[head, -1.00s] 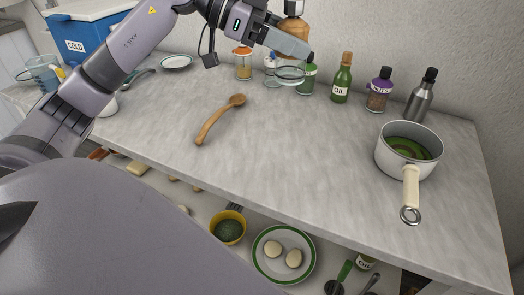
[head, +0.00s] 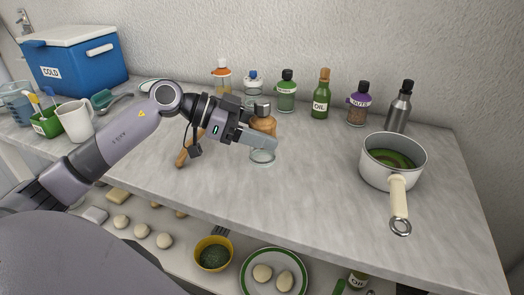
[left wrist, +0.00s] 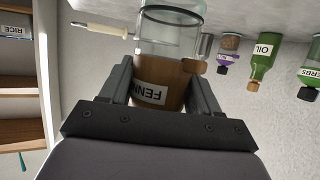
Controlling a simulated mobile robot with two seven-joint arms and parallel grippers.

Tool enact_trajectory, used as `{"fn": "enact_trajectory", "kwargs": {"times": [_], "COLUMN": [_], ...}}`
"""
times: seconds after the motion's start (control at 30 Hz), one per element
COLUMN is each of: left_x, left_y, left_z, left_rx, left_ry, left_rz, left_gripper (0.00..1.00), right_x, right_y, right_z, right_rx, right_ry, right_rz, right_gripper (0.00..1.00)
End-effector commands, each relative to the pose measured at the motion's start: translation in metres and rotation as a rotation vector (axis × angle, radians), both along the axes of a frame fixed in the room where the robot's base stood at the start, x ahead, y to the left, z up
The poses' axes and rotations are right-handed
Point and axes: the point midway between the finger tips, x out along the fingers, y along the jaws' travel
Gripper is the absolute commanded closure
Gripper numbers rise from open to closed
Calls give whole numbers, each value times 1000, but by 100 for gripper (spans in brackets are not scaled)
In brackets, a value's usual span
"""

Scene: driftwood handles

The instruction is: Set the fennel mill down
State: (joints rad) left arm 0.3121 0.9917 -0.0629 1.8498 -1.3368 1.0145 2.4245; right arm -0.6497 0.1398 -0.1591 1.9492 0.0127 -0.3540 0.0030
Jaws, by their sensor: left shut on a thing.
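The fennel mill (head: 263,122) has a wooden body, a dark top and a clear glass lower part. My left gripper (head: 258,138) is shut around its wooden body and holds it upright over the middle of the counter (head: 310,190). The glass end appears at or just above the counter; I cannot tell whether it touches. In the left wrist view the mill (left wrist: 152,94) sits between both fingers of the gripper (left wrist: 160,84), its label partly readable as "FENN". My right gripper is not in view.
A white pot (head: 375,172) with a pale handle stands at right. Behind are a green jar (head: 287,95), an oil bottle (head: 321,97), a nuts jar (head: 358,106) and a metal bottle (head: 399,110). A wooden spoon (head: 182,158) is partly hidden by my arm. Counter between mill and pot is clear.

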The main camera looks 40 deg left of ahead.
Motion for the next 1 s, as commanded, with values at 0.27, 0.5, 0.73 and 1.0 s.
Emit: {"fn": "enact_trajectory", "kwargs": {"times": [0.27,0.5,0.73,1.0], "left_x": [0,0,0,0], "left_y": [0,0,0,0], "left_z": [-29,-45,-47,-49], "left_rx": [-3,1,1,1], "left_ry": [2,-3,-1,1], "left_rz": [2,2,1,0], "left_gripper": [74,74,74,13], "right_x": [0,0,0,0], "right_y": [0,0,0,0], "right_z": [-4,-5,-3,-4], "right_rx": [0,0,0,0], "right_ry": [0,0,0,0], "right_rz": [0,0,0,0], "right_gripper": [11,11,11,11]}}
